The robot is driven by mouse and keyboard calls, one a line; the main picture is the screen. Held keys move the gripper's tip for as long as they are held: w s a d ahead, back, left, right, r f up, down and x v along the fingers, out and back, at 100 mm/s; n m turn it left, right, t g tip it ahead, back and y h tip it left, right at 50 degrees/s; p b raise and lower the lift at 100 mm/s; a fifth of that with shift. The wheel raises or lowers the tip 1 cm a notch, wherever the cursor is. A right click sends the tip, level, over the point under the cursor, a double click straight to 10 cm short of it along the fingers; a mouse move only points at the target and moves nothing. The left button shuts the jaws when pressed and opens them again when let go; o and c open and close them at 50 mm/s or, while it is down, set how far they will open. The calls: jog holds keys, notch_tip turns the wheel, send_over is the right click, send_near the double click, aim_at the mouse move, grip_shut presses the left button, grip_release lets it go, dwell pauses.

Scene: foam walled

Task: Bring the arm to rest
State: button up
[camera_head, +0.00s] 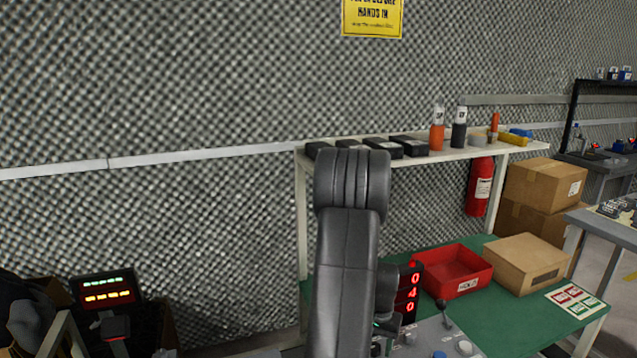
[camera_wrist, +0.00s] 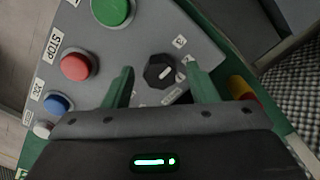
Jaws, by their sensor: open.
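A black rotary knob (camera_wrist: 160,72) on the grey control panel (camera_wrist: 125,55) shows between the fingertips; I cannot tell the height gap. Green (camera_wrist: 110,10), red (camera_wrist: 76,66) and blue (camera_wrist: 58,102) buttons lie to the left on the same panel. In the head view my arm (camera_head: 346,260) rises in front of the bench and hides part of the panel (camera_head: 430,335). My gripper is not visible in the head view.
The green bench (camera_head: 515,310) holds a red bin (camera_head: 452,270), a cardboard box (camera_head: 527,264) and a red digit display (camera_head: 408,292). A lever (camera_head: 444,312) stands on the panel. A shelf (camera_head: 470,153) with bottles is behind, with a fire extinguisher (camera_head: 480,187) below it.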

jog(key=shift+m, duration=0.4)
jog(key=shift+m+p, duration=0.35)
jog(key=shift+m, duration=0.45)
jog(key=m+p, duration=0.2)
jog(key=m, duration=0.4)
jog(key=shift+m, duration=0.4)
notch_tip(320, 180, up, 12)
jog(key=shift+r, duration=0.2)
